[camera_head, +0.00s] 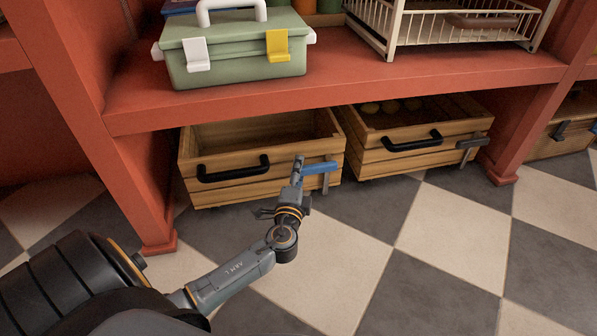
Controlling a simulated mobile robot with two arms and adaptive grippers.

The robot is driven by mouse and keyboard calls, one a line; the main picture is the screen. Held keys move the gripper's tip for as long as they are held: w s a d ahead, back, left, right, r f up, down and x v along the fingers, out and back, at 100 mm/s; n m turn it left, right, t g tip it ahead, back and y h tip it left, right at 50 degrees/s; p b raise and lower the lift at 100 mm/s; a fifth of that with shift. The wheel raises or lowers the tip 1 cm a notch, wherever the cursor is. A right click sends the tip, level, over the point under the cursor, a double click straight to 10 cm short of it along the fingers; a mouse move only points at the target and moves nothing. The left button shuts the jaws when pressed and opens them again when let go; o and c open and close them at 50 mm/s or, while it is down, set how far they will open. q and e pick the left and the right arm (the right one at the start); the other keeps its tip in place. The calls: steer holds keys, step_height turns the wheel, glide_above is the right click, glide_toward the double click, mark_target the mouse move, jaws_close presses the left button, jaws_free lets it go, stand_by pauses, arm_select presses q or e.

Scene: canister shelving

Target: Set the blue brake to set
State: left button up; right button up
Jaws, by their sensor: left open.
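The blue brake (320,168) is a short lever at the upper right front corner of the left wooden crate (228,190). It lies roughly level, with a grey metal strip hanging down below it. My left gripper (298,168) is open, in front of the crate, with its tip at the left end of the blue lever. I cannot tell whether it touches the lever, and the fingers partly hide that end. My right gripper is not in view.
A second crate (418,155) with a grey lever (472,143) stands at the right. The red shelf (335,75) overhangs both, bearing a green toolbox (235,55) and a white wire rack (465,38). The checkered floor in front is clear.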

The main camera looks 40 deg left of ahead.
arm_select(q)
steer(key=v, duration=0.7)
steer(key=shift+s+d, duration=0.15)
steer(key=shift+s, duration=0.1)
